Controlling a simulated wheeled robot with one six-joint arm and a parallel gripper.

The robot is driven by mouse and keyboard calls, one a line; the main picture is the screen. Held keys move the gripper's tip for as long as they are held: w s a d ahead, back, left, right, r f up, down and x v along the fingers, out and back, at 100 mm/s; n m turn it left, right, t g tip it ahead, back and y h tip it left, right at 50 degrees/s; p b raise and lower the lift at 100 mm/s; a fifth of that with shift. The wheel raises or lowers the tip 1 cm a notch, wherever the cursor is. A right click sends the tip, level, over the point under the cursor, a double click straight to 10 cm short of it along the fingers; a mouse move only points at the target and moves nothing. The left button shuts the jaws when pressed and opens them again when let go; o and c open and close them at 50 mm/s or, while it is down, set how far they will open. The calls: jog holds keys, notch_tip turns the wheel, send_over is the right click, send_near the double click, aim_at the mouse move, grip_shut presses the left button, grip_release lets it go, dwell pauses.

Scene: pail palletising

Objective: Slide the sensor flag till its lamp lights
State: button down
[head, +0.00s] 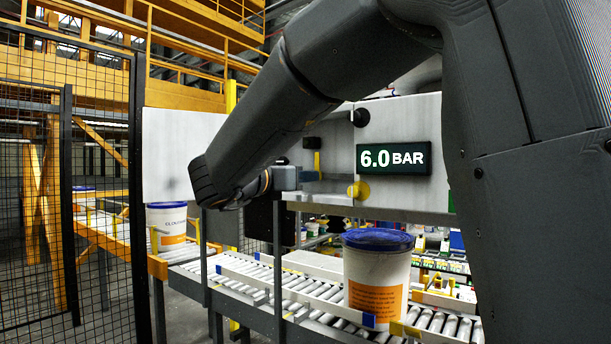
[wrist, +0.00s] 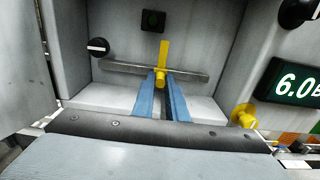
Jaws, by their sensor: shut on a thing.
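The sensor flag (wrist: 162,58) is a yellow upright tab on a grey horizontal rail (wrist: 117,67), right of the rail's middle in the wrist view. My gripper (wrist: 163,76) reaches in with two blue fingers, shut on the flag's lower part. The lamp (wrist: 152,20) is a dark square above the rail, slightly left of the flag, with only a faint green mark and no bright glow. In the head view my gripper (head: 301,176) is at the grey cabinet, and the yellow flag (head: 317,162) shows just beyond its tips. My arm crosses in front of the cabinet.
A black knob (wrist: 98,47) sits left above the rail. A yellow knob (wrist: 244,115) and a "6.0 BAR" display (head: 394,158) are to the right. Below, a pail with a blue lid (head: 377,275) stands on a roller conveyor (head: 235,287). Mesh fencing (head: 100,190) stands at left.

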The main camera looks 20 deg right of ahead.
jog(key=shift+s+d, duration=0.2)
jog(key=shift+s, duration=0.05)
dwell(0.3)
jog(key=c, duration=1.7)
grip_release()
jog(key=shift+a, duration=0.1)
